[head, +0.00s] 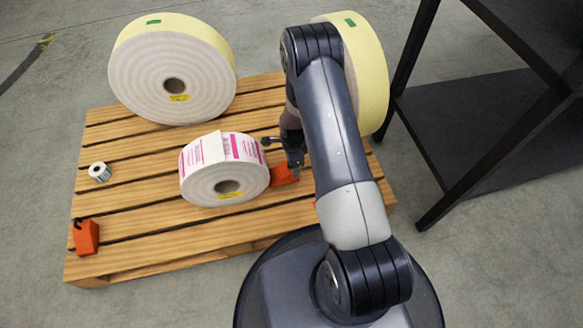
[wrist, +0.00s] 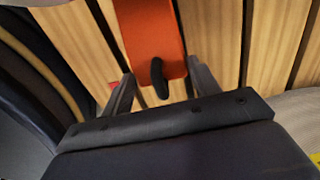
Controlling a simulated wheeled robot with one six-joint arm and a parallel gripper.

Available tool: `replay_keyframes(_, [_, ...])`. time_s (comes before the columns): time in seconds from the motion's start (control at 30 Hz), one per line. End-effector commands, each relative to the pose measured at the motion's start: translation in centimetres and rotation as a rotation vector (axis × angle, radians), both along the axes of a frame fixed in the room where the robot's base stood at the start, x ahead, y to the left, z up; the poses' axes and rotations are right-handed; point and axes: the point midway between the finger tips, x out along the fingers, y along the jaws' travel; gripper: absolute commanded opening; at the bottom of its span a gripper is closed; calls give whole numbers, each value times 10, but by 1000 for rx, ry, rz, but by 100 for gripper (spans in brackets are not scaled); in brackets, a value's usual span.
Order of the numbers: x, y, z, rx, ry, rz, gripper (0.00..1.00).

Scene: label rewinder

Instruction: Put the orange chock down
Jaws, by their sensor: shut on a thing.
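An orange chock (head: 284,176) is at my gripper (head: 293,164), just right of the white and magenta label roll (head: 226,170) on the pallet. In the wrist view the chock (wrist: 150,32), with a black handle (wrist: 158,78), lies ahead of and between the two fingers of my gripper (wrist: 161,88). The gripper is shut on the chock. Whether the chock's underside touches the slats cannot be told; my arm hides part of that area. A second orange chock (head: 86,237) sits at the pallet's front left corner.
The wooden pallet (head: 150,228) has bare slats at its front. A large cream roll (head: 172,75) stands at the back left, another (head: 367,70) behind my arm. A tiny roll (head: 99,172) lies on the left. A black shelf frame (head: 450,150) stands at the right.

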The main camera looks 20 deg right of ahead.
Motion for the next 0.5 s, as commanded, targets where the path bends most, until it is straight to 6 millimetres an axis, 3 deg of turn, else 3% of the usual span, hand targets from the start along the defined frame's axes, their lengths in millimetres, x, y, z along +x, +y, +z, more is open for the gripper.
replay_keyframes(0.17, [11, 1, -2, 0, 1, 0, 35])
replay_keyframes(0.4, [10, 1, -33, 0, 2, 0, 35])
replay_keyframes(0.5, [10, 1, -36, 0, 2, 0, 35])
